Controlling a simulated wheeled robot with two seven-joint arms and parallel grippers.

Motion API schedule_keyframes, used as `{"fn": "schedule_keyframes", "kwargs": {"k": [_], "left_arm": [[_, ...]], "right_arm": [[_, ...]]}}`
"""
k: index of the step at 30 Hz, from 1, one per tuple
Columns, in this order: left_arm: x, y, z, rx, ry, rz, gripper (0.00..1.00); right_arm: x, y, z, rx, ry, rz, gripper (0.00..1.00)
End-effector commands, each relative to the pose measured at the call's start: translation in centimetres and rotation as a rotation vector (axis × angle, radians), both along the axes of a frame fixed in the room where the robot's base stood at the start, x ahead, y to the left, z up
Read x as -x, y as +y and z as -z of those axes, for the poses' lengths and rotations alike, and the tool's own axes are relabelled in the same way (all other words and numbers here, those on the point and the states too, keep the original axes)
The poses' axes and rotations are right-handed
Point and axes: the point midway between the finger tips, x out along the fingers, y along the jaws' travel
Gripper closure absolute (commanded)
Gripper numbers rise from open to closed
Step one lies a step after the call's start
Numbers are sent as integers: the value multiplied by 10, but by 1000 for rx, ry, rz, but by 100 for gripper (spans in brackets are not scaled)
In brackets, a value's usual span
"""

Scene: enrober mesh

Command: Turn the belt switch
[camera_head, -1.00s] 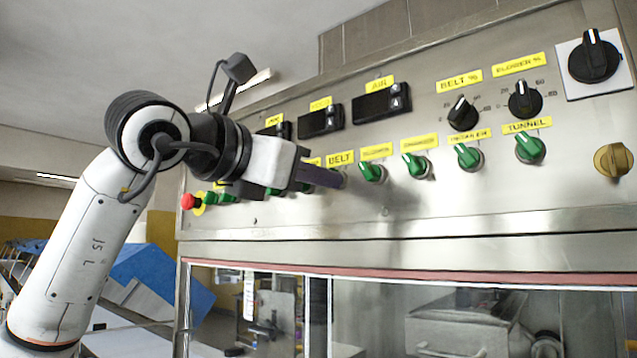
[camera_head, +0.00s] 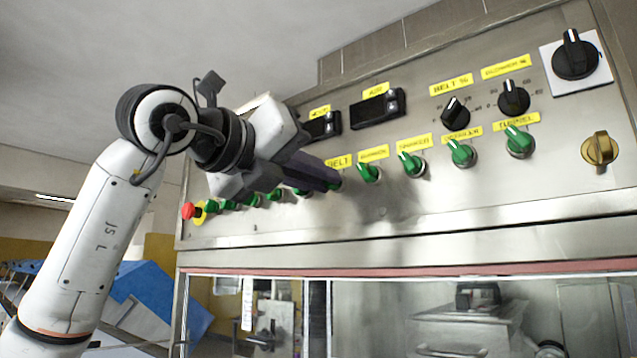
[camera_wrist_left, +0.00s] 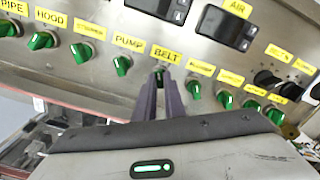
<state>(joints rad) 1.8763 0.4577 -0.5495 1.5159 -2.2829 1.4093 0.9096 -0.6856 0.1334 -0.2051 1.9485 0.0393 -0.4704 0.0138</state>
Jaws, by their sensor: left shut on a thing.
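The belt switch (camera_wrist_left: 159,77) is a green knob under the yellow BELT label (camera_wrist_left: 166,54) in the left wrist view. In the head view the BELT label (camera_head: 339,161) shows just above my left gripper's fingertips, and only a bit of the knob shows there. My left gripper (camera_head: 332,182) reaches in from the left with its dark purple fingers at the panel. In the left wrist view its fingers (camera_wrist_left: 160,88) are close together, shut on the belt switch. The gripper body is rolled to a tilt. My right gripper is in neither view.
Other green knobs sit close on both sides, such as the one just right (camera_head: 369,172) and the pump knob (camera_wrist_left: 122,65). A red emergency button (camera_head: 188,211) is at the panel's left end. Displays (camera_head: 378,108) and black dials (camera_head: 513,97) are above.

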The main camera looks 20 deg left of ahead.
Motion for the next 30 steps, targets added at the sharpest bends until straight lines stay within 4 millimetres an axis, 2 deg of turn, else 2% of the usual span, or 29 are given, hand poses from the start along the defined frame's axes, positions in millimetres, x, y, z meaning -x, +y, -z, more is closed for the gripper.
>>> {"fn": "schedule_keyframes", "kwargs": {"k": [20,21,24,30], "left_arm": [[1,1,-2,62,17,-1,100],[1,1,-2,62,17,-1,86],[1,1,-2,61,18,-1,72],[0,1,-1,59,20,-1,72]], "right_arm": [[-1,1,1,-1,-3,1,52],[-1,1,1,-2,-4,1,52],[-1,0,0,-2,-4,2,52],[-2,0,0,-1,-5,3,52]]}}
